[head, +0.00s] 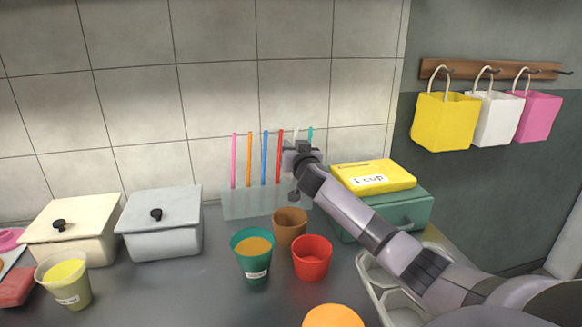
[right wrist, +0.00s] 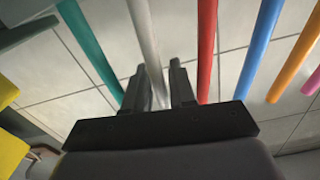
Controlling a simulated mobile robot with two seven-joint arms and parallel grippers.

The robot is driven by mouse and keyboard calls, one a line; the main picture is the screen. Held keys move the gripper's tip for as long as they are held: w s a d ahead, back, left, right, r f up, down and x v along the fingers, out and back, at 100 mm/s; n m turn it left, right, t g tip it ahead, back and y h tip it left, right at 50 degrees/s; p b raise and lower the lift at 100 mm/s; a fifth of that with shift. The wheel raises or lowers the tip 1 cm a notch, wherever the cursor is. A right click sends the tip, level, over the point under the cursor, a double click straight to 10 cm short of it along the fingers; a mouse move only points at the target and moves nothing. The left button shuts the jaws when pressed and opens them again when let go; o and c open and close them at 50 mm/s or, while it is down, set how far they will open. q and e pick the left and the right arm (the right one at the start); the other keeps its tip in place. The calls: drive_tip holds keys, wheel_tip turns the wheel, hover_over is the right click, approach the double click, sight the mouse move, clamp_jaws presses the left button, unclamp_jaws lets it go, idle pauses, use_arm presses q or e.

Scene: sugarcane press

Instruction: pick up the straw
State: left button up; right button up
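Several coloured straws stand upright in a clear rack (head: 238,205) against the tiled wall: a pink straw (head: 234,160), an orange straw (head: 249,158), a blue straw (head: 264,158), a red straw (head: 279,155) and a teal straw (head: 310,136). My right gripper (head: 295,155) is at the rack's right end and hides part of it. In the right wrist view, a white straw (right wrist: 146,38) passes between the two fingers of my right gripper (right wrist: 160,85). The fingers look open, with a gap beside the straw. My left gripper is not in view.
A yellow box (head: 375,174) lies on a green box (head: 408,208) beside my right arm. A teal cup (head: 252,268), a brown cup (head: 290,232) and a red cup (head: 312,260) stand before the rack. Lidded containers (head: 160,238) are at left. Bags (head: 445,122) hang at right.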

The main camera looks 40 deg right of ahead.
drive_tip(key=shift+w+d, duration=0.2)
drive_tip(key=shift+w, duration=0.1)
clamp_jaws()
idle(0.4)
